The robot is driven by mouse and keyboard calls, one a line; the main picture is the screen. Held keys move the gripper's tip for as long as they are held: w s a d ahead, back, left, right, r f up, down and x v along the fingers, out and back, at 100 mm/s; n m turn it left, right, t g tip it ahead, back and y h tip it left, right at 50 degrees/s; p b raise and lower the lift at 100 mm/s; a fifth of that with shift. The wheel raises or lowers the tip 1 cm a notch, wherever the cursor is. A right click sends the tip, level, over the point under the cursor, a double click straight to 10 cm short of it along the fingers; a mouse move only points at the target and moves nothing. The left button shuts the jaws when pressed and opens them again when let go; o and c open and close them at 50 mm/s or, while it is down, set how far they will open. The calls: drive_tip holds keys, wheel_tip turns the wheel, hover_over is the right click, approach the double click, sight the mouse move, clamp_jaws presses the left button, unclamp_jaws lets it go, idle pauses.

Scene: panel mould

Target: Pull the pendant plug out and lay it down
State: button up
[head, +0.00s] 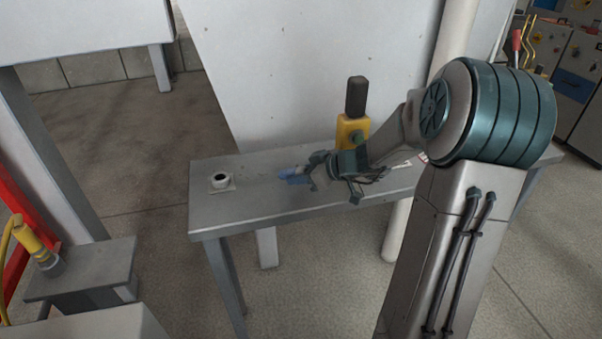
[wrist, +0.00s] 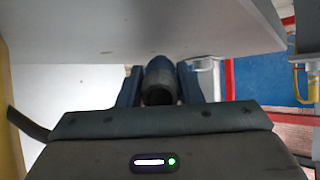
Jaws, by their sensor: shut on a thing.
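The blue plug (head: 289,175) shows at the tip of my gripper (head: 305,173), over the middle of the grey bench. In the wrist view, my gripper (wrist: 158,88) has its two blue fingers closed on either side of the plug (wrist: 160,75), whose dark round end faces the camera. The plug lies roughly sideways, pointing left in the head view. Whether it touches the bench top I cannot tell. A white round socket-like fitting (head: 220,181) with a dark opening sits on a small plate at the bench's left end, apart from the plug.
The grey bench (head: 250,205) is clear between the fitting and my gripper. A yellow object with a dark top (head: 353,128) stands behind my wrist. A large pale panel (head: 310,70) rises behind the bench. A yellow connector with a cable (head: 38,245) is at lower left.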

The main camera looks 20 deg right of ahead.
drive_tip(key=o, duration=1.3)
drive_tip(key=shift+c, duration=0.2)
drive_tip(key=shift+d+r, duration=0.1)
drive_tip(key=b+v, duration=0.1)
drive_tip(key=v, duration=1.3)
drive_tip(key=s+a+f+m+g+h+p, duration=0.1)
drive_tip(key=s+a+m+g+h, duration=0.2)
drive_tip(key=s+a, duration=0.55)
drive_tip(key=s+a+m+g+h+p, duration=0.2)
drive_tip(key=s+m+h, duration=0.3)
drive_tip(key=s, duration=0.5)
drive_tip(key=shift+a+r+m+p, duration=0.25)
drive_tip(key=shift+a+m+p, duration=0.15)
drive_tip(key=shift+m, duration=0.2)
